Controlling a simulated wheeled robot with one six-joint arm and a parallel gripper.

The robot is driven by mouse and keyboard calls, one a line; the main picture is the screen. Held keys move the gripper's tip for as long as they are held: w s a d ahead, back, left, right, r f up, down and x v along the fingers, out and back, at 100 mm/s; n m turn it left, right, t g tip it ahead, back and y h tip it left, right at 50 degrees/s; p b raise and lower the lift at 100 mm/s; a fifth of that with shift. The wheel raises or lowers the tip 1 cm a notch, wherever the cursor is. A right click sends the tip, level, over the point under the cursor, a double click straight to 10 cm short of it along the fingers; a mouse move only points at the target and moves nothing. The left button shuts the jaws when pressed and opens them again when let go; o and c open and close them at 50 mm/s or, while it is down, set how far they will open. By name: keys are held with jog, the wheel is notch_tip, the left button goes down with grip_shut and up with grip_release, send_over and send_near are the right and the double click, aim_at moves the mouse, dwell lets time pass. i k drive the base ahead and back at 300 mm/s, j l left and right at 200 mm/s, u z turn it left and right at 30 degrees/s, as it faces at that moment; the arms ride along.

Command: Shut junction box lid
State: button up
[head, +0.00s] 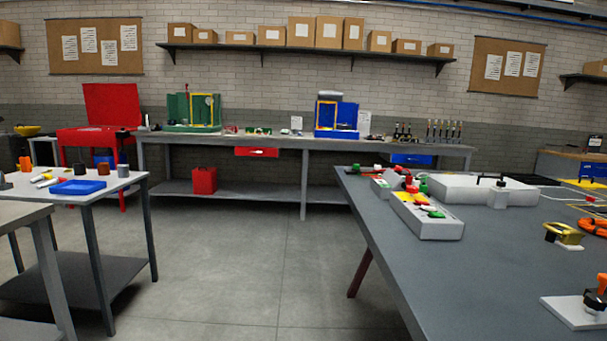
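I cannot tell for sure which thing is the junction box. On the long back bench stands a green box (177,110) with a yellow-framed panel (205,110). To its right is a blue box (345,116), also with a yellow frame (327,115); its blue panel stands upright. Both are far off and small. A flat white box (465,189) lies on the near right table, with a dark handle-like part on top; whether it has a lid is unclear. My gripper is not in view.
The grey right table (400,262) also holds a white block with coloured parts (428,216) and a yellow clamp-like part (564,234). A left table (120,183) bears a blue tray (78,187). A red cabinet (98,137) stands behind. Open floor (235,255) lies between the tables.

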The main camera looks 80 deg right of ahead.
aim_at(389, 176)
jog(key=i+l+z, duration=0.15)
jog(key=i+z, duration=0.15)
jog(key=z, duration=0.15)
jog(key=i+z, duration=0.65)
jog(key=z, duration=0.2)
jog(key=i+j+z, duration=0.2)
jog(key=z, duration=0.2)
jog(key=i+l+z, duration=0.15)
jog(key=z, duration=0.35)
jog(key=i+z, duration=0.7)
jog(key=z, duration=0.25)
jog(key=i+j+z, duration=0.15)
jog(key=i+z, duration=0.15)
jog(key=z, duration=0.2)
jog(key=i+z, duration=0.35)
jog(key=i+j+z, duration=0.1)
jog(key=i+z, duration=0.3)
